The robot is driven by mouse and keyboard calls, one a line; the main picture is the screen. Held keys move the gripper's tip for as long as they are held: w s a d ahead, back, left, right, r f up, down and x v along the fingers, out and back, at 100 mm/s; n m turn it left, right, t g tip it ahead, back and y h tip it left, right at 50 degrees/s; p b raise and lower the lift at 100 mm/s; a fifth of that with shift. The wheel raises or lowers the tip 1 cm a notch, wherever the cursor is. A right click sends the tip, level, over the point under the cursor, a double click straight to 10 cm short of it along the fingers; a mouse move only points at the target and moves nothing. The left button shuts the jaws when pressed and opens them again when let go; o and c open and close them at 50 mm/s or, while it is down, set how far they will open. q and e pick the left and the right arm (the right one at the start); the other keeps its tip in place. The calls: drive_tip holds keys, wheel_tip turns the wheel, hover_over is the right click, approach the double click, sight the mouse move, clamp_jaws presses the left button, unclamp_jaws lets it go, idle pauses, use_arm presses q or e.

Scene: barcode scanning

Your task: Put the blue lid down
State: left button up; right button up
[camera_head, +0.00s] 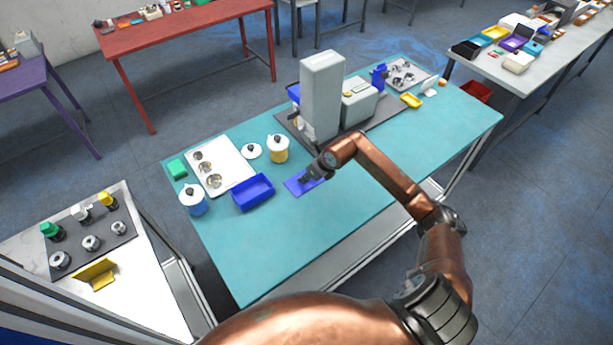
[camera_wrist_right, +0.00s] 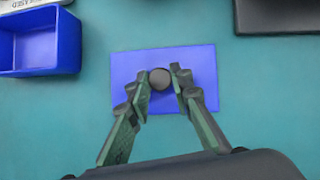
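The blue lid (camera_head: 294,187) is a flat rectangle with a dark round knob, low over the teal table or lying on it; I cannot tell which. In the right wrist view the lid (camera_wrist_right: 130,68) lies level, its knob between my fingertips. My right gripper (camera_wrist_right: 161,79) points down and is shut on that knob, with both fingers against its sides. It also shows in the head view (camera_head: 306,181), partly hiding the lid. The open blue box (camera_head: 253,192) stands left of the lid and also shows in the right wrist view (camera_wrist_right: 40,40). My left gripper is out of view.
A tall grey machine (camera_head: 321,92) on a dark base stands behind the lid. A white lid (camera_head: 252,151), yellow canister (camera_head: 278,150), blue canister (camera_head: 193,201) and white tray (camera_head: 230,165) are to the left. The teal table's front part (camera_head: 290,240) is clear.

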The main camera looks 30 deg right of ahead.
drive_tip(key=o, duration=0.4)
drive_tip(key=shift+o, duration=0.2)
drive_tip(key=shift+r, duration=0.15)
drive_tip(key=v, duration=1.1)
drive_tip(key=shift+s+r, duration=0.25)
drive_tip(key=shift+r, duration=0.1)
